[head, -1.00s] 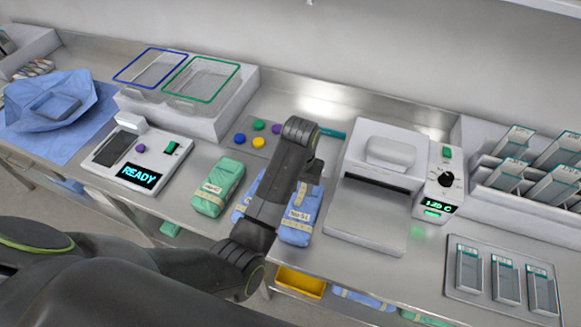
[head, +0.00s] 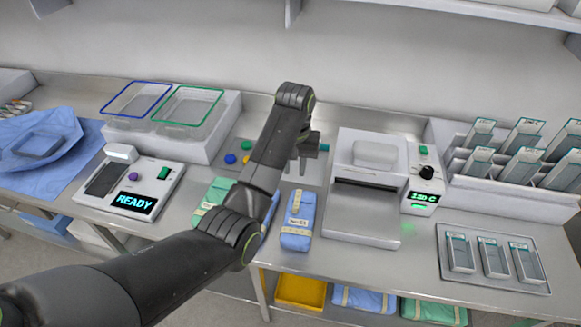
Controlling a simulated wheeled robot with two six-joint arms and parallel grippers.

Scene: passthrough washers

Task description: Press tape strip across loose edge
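A blue wrapped pack (head: 298,226) with beige tape and a printed label lies near the front edge of the steel bench. A second blue pack (head: 269,217) beside it is mostly hidden behind my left arm. A green wrapped pack (head: 207,204) with tape lies left of them, partly covered by my arm. I cannot tell which tape edge is loose. My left gripper (head: 304,160) is beyond the blue packs, near the back of the bench by a teal-ended item (head: 323,147). Its fingers are mostly hidden by the arm. My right gripper is out of view.
A sealer-like machine (head: 370,190) with a control box stands right of the packs. A device reading READY (head: 135,203) stands left. A tray with pouches (head: 490,262) and a rack (head: 520,165) are at right. A yellow bin (head: 300,291) sits below.

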